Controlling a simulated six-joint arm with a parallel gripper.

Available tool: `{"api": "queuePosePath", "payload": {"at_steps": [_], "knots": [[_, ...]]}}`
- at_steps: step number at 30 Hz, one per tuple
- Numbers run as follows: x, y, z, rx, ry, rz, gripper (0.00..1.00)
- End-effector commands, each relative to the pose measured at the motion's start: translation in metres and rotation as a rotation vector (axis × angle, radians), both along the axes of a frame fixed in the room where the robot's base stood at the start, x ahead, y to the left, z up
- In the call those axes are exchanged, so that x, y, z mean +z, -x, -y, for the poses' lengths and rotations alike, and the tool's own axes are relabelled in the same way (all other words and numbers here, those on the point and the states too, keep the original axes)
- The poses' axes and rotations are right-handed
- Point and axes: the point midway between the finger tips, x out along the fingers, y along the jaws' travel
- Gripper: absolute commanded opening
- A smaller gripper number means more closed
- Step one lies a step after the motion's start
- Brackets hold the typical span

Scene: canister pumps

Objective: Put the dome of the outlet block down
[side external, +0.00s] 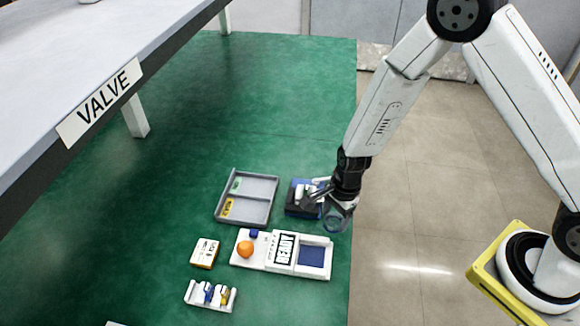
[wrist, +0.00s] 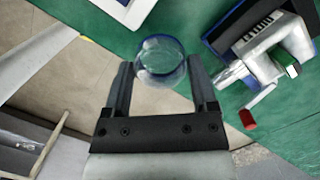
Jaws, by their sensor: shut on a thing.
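A clear, glassy dome (wrist: 160,58) with a bluish rim is held between the fingertips of my gripper (wrist: 162,75) in the wrist view. In the side view the dome (side external: 337,218) hangs under my gripper (side external: 338,200), near the right edge of the green surface. My gripper is shut on the dome. The outlet block (side external: 303,197), with a light metal fitting on a dark blue base, stands just left of the gripper. In the wrist view the block's metal body (wrist: 272,52) and a red-tipped part (wrist: 247,118) show at the right.
A grey tray (side external: 262,212) with small yellow and green pieces lies left of the block. A white labelled tray (side external: 282,270) with an orange ball (side external: 245,248) is in front. A small box (side external: 205,253) and a white rack (side external: 211,306) stand further left. Green surface (side external: 240,110) behind is clear.

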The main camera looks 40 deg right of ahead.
Motion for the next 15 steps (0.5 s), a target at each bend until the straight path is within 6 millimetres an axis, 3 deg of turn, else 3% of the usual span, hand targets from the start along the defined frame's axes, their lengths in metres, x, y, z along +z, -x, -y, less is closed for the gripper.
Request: {"api": "queuePosePath", "payload": {"at_steps": [9,15], "knots": [[-0.027,0.001,0.000,-0.001,0.001,-0.003,0.20],[-0.033,0.001,0.000,-0.001,0.001,-0.002,0.19]]}}
